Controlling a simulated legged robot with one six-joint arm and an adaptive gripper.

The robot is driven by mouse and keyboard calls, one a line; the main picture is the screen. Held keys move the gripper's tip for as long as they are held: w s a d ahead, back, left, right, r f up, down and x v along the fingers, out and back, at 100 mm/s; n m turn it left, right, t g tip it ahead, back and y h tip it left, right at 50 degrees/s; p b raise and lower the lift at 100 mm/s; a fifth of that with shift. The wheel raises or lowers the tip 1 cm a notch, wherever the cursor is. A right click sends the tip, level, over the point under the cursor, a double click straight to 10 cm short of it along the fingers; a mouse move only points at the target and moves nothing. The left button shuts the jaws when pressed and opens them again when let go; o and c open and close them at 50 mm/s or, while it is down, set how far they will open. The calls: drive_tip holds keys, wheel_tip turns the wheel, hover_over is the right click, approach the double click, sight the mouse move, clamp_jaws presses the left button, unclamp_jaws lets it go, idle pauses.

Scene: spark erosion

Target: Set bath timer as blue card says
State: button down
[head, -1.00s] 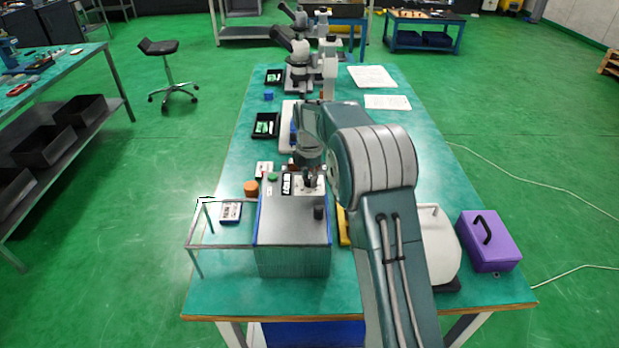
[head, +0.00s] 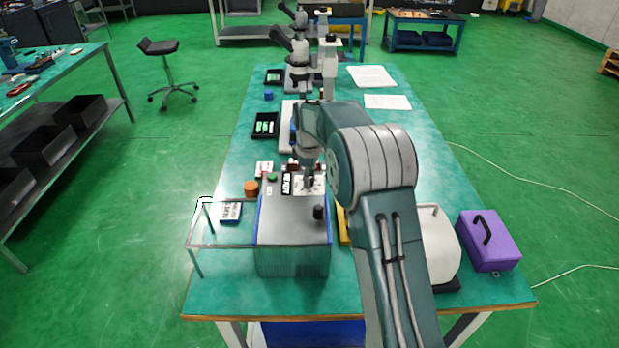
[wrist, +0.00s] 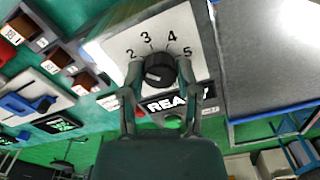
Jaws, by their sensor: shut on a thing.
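The grey bath unit (head: 292,250) with blue edges stands at the front of the table. Its black timer knob (wrist: 160,72) sits on a white dial plate (wrist: 118,44) with figures 2, 3, 4 and 5 visible. A pale mark shows on the knob's lower left; I cannot tell which setting it marks. My gripper (wrist: 162,82) is shut on the knob, one finger on each side; in the head view it is over the dial (head: 309,184). The blue-edged card (head: 230,212) lies left of the bath; its print is too small to read.
A display label (wrist: 170,103) and green button (wrist: 173,122) sit beside the dial. A black knob (head: 318,212) stands on the bath top. A thin-framed stand (head: 196,238) is at left, an orange cylinder (head: 251,188) behind it. A purple box (head: 488,241) is at right.

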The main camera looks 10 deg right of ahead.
drive_tip(key=m, duration=0.4)
drive_tip(key=shift+a+f+m, duration=0.1)
drive_tip(key=shift+m, duration=0.2)
drive_tip(key=m, duration=0.4)
drive_tip(key=shift+m, duration=0.3)
drive_tip(key=m, duration=0.9)
drive_tip(key=shift+w, duration=0.1)
drive_tip(key=m, duration=0.4)
drive_tip(key=shift+m, duration=0.3)
drive_tip(key=m, duration=0.8)
drive_tip(key=shift+m, duration=2.1)
